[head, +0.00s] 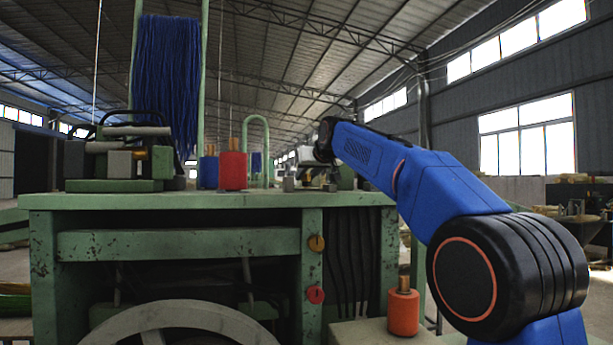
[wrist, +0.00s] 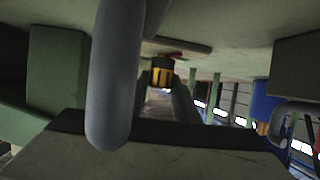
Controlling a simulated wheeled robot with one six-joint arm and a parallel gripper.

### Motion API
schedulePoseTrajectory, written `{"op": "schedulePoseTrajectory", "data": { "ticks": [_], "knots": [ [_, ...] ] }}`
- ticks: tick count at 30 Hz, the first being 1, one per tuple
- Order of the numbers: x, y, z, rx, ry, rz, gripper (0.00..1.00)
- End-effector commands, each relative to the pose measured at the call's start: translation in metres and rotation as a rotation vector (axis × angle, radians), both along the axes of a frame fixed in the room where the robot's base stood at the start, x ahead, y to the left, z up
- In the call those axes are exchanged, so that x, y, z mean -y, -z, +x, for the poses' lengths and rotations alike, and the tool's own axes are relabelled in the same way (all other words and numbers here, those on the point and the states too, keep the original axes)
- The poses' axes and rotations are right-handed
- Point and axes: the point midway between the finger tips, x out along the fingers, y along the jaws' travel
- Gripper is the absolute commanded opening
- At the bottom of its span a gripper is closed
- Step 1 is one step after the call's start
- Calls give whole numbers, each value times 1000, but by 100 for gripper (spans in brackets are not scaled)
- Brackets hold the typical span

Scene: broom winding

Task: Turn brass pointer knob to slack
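A round brass-coloured knob (head: 316,243) is on the front of the green bench's right leg in the head view. It is small there, and I cannot read its pointer direction or any marks. A red knob (head: 315,294) is below it on the same leg. My arm reaches in from the right, and its far end is over the bench top, above and behind the knobs. My gripper is partly hidden among things there, and its fingers are not clear. The wrist view shows a yellow and black part (wrist: 162,73) between two dark bars; I cannot tell what it is.
The bench top (head: 330,199) carries a clamp-like machine (head: 120,160), a red spool (head: 233,170) and a blue spool (head: 208,171). Blue strands (head: 167,80) hang above. An orange spool (head: 403,312) stands front right. A grey rod (wrist: 115,70) fills the near wrist view.

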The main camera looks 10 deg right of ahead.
Motion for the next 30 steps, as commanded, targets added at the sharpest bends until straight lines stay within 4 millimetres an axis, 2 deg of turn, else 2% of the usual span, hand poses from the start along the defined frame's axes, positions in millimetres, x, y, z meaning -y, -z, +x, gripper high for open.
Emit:
{"op": "schedulePoseTrajectory", "data": {
  "ticks": [5,21,30],
  "knots": [
    [1,1,0,-4,-22,1,5],
    [1,2,0,-6,-243,0,5],
    [0,2,0,-3,-265,0,5]
  ]
}}
